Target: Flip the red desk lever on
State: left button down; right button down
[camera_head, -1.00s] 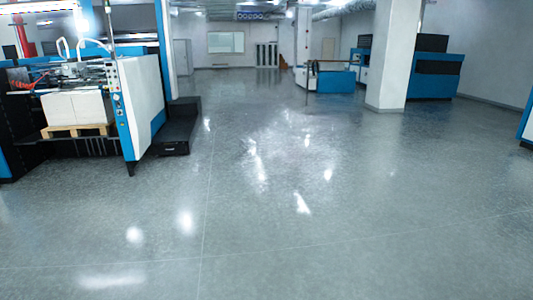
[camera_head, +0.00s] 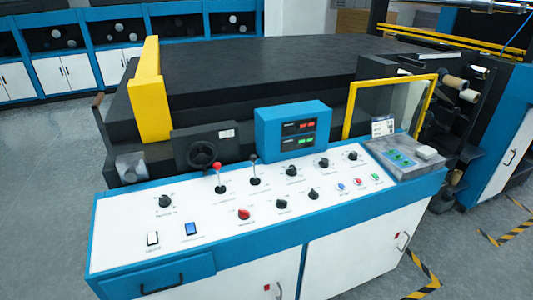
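A lever with a red ball knob (camera_head: 217,168) stands on the white sloping top of a blue control desk (camera_head: 270,215). Its thin stem comes up from the panel left of the middle, and it looks close to upright. A similar lever with a black knob (camera_head: 253,159) stands to its right. Neither of my grippers shows in the head view.
A blue display box (camera_head: 291,131) and a black handwheel (camera_head: 202,154) stand behind the levers. Yellow-black floor tape (camera_head: 505,232) marks the right. Grey floor (camera_head: 45,215) is clear at left.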

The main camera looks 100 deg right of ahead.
aim_at(217, 165)
jog(key=z, duration=3.5)
